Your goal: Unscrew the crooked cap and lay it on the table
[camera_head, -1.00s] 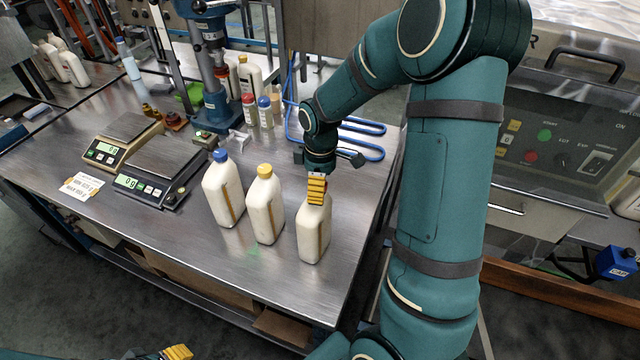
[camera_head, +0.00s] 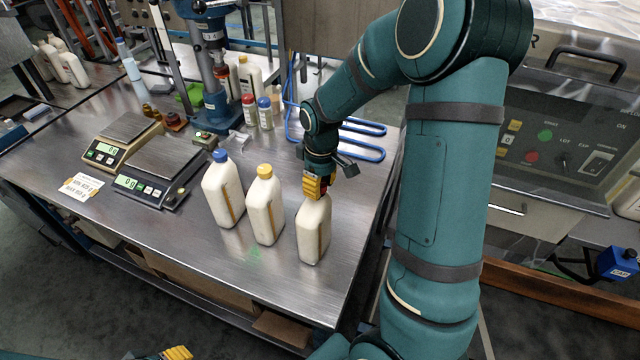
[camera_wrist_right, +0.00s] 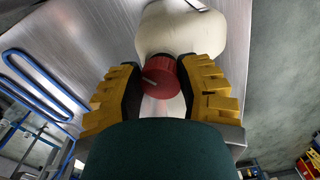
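A white bottle (camera_head: 313,230) stands at the right of three bottles near the table's front edge. My right gripper (camera_head: 316,186) is at its top, pointing down. In the right wrist view, the yellow fingers of the right gripper (camera_wrist_right: 161,83) are closed against both sides of a red cap (camera_wrist_right: 160,77), with the bottle's white body (camera_wrist_right: 180,33) behind it. Whether the cap still sits on the neck is hidden by the fingers. My left gripper (camera_head: 176,353) shows only a yellow tip at the bottom edge; its opening is not visible.
A blue-capped bottle (camera_head: 223,190) and a yellow-capped bottle (camera_head: 264,205) stand just left. Two scales (camera_head: 150,185) are farther left. A blue wire rack (camera_head: 362,150) lies behind the gripper. The metal table (camera_head: 275,275) is bare in front of the bottles.

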